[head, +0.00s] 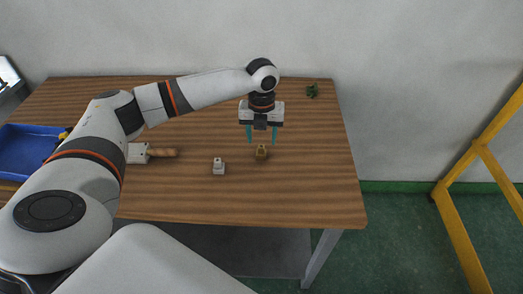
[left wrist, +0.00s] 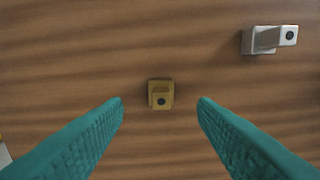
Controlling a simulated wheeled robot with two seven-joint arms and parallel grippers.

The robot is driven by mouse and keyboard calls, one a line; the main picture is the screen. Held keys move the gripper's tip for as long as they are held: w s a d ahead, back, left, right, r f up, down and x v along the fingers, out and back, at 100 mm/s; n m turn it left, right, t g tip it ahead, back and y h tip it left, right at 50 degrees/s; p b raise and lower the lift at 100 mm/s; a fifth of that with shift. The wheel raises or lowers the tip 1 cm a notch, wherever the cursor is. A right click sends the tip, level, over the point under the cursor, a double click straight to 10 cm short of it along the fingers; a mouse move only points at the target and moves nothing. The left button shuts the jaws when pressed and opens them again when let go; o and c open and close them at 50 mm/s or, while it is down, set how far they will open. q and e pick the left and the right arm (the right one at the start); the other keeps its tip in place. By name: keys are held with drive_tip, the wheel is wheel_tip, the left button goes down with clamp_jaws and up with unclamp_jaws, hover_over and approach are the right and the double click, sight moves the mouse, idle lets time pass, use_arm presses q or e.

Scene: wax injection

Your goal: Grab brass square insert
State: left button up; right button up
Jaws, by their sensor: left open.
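The brass square insert (head: 261,152) is a small gold block standing on the wooden table, below my left gripper. In the left wrist view the brass insert (left wrist: 161,94) lies just beyond the fingertips, centred between them and touching neither. My left gripper (head: 261,140) points down with its teal fingers apart and empty; the fingers also frame the left wrist view (left wrist: 161,102). My right gripper is not in view.
A silver-grey insert (head: 219,167) stands left of the brass one; it also shows in the left wrist view (left wrist: 270,39). A wooden-handled tool (head: 160,152) and a blue tray (head: 28,150) are further left. A small green object (head: 312,90) lies at the back right. The table's right side is clear.

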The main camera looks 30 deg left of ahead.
sight(261, 147)
use_arm(q)
drive_tip(key=shift+w+f, duration=0.1)
drive_tip(key=shift+f, duration=0.55)
wheel_tip(261, 147, down, 4)
drive_tip(key=shift+r+p, duration=0.2)
drive_tip(key=shift+p, duration=0.35)
drive_tip(key=shift+a+f, duration=0.1)
drive_tip(key=shift+f, duration=0.4)
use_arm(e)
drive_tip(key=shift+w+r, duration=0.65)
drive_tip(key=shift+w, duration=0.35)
use_arm(q)
drive_tip(key=shift+c, duration=1.3)
clamp_jaws()
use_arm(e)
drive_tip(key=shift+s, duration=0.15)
